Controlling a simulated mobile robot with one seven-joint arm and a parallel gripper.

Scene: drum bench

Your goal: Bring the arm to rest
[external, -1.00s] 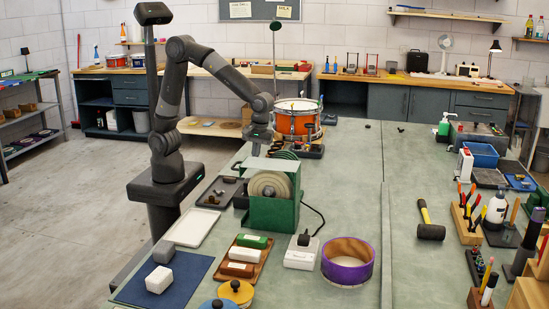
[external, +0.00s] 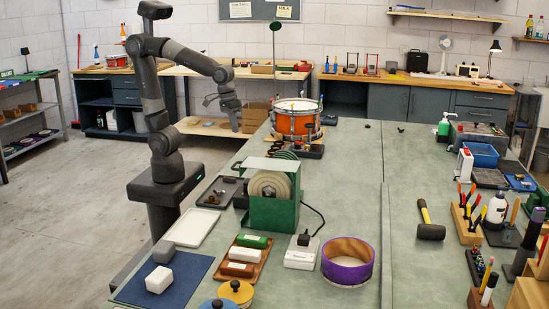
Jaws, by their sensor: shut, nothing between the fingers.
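My gripper (external: 236,126) hangs pointing down at the end of my raised arm. It is shut and empty, up in the air at the far left edge of the green bench (external: 350,165). It is left of the orange drum (external: 297,122) and apart from it. My arm bends out from its column with the elbow high.
A green machine with a round disc (external: 272,205) stands near the bench's left edge, close to a white tray (external: 192,228). A purple drum shell (external: 347,262) and a mallet (external: 430,222) lie on the bench. The floor left of my base is clear.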

